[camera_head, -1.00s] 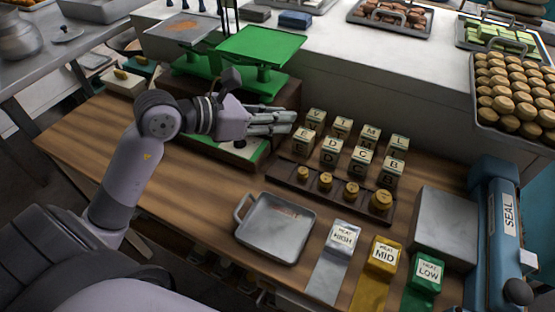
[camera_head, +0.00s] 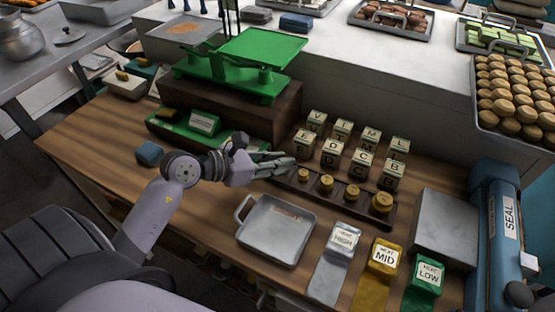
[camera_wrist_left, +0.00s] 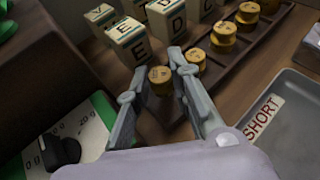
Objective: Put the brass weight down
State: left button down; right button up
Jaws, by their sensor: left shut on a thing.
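My left gripper (camera_head: 290,164) is at the left end of the dark weight rack (camera_head: 366,208). In the left wrist view the fingertips (camera_wrist_left: 180,72) are closed around a small brass weight (camera_wrist_left: 160,79). In the head view the gripper hides this weight. It is at the near end of the rack's row, but I cannot tell whether it touches the rack. Several other brass weights stand upright in the rack, the nearest (camera_wrist_left: 195,59) just beyond the held one and the largest (camera_head: 382,202) at the far right end. My right gripper is not in view.
Lettered cubes (camera_head: 330,152) stand close behind the rack. A grey metal tray (camera_head: 277,230) lies in front. The green scale (camera_head: 262,48) stands on a wooden box at the back left. HIGH, MID and LOW labelled blocks (camera_head: 384,258) are at the front right.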

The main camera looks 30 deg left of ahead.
pick_arm(q)
jog(key=shift+f+b, duration=0.45)
jog(key=shift+f, duration=0.1)
jog(key=c, duration=1.4)
grip_release()
jog(key=shift+c, duration=0.2)
